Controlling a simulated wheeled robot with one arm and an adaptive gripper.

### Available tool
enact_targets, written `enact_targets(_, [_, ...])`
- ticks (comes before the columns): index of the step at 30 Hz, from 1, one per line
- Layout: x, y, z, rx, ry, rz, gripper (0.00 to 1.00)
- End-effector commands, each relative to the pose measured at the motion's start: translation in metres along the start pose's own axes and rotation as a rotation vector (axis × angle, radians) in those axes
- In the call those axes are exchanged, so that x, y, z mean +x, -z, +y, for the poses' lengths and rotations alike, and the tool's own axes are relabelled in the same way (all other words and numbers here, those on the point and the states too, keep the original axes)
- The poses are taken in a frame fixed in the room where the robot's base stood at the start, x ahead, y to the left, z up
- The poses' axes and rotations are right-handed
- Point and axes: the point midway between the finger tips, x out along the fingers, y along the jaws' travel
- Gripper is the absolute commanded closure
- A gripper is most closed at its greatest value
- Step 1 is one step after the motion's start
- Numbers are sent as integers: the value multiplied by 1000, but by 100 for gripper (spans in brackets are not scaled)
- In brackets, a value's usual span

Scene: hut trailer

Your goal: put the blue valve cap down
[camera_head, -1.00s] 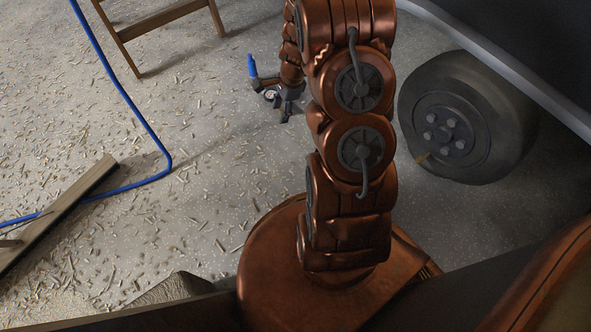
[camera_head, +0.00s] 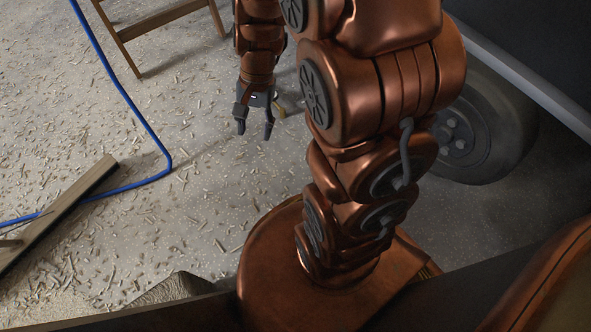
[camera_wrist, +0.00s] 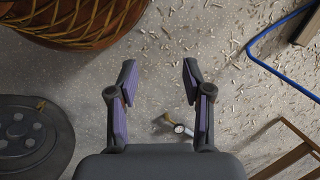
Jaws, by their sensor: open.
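My gripper (camera_head: 254,133) hangs in the head view with its fingers pointing down over the chip-strewn floor. In the wrist view the two fingers of my gripper (camera_wrist: 159,64) stand wide apart with nothing between their tips. I see no blue valve cap in either current view; it may be hidden behind my arm or gripper. A small round gauge (camera_wrist: 178,128) with a brass-coloured part shows beyond the fingers in the wrist view, apparently on the floor. A small brass-coloured bit (camera_head: 286,104) shows just right of the gripper in the head view.
A wheel (camera_head: 472,137) stands to the right, partly behind my arm. A blue hose (camera_head: 125,92) runs along the left.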

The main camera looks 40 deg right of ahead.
Motion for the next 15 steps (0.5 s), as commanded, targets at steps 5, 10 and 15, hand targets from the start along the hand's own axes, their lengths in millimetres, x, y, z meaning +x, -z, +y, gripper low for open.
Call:
enact_targets(5, [-13, -37, 11, -160, -46, -8, 50])
enact_targets(10, [-22, -70, 28, -306, -97, -26, 50])
enact_targets(15, [-31, -99, 47, -451, -150, -37, 50])
